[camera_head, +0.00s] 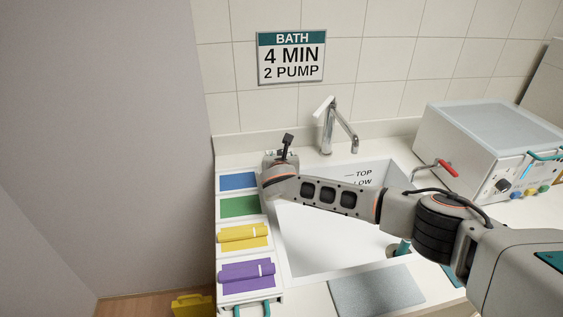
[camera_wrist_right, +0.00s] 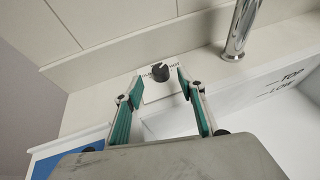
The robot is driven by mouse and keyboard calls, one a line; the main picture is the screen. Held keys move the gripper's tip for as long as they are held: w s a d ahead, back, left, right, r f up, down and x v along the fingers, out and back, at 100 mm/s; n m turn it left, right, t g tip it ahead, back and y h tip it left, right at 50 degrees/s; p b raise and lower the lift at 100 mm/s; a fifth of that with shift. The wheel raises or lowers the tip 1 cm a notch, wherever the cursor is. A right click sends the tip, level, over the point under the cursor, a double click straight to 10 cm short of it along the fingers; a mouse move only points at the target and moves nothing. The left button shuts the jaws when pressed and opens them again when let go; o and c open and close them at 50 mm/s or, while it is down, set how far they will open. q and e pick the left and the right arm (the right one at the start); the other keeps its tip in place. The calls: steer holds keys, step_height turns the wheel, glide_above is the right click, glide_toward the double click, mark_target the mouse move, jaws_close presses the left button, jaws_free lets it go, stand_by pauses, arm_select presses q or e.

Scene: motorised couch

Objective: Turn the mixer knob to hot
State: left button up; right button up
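The mixer knob (camera_wrist_right: 160,72) is small, round and black, on a white plate on the counter behind the basin. HOT is printed at the plate's right side; the lettering at the left is partly covered. A light pointer line shows on the knob. My right gripper (camera_wrist_right: 160,90) is open, with its green-padded fingers apart. In the wrist view its tips appear on either side of the plate, just short of the knob; I cannot tell any contact. In the head view my right arm reaches across the basin and hides the knob. My left gripper is not in view.
The chrome tap (camera_head: 328,125) stands right of the knob. The white basin (camera_head: 310,250) lies below my arm. Coloured rolled cloths (camera_head: 245,274) lie along the left counter. A grey box with a red lever (camera_head: 448,168) stands at right. A bath sign (camera_head: 291,57) hangs above.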

steer(key=v, duration=0.6)
steer(key=shift+s+r, duration=0.2)
steer(key=shift+r, duration=0.05)
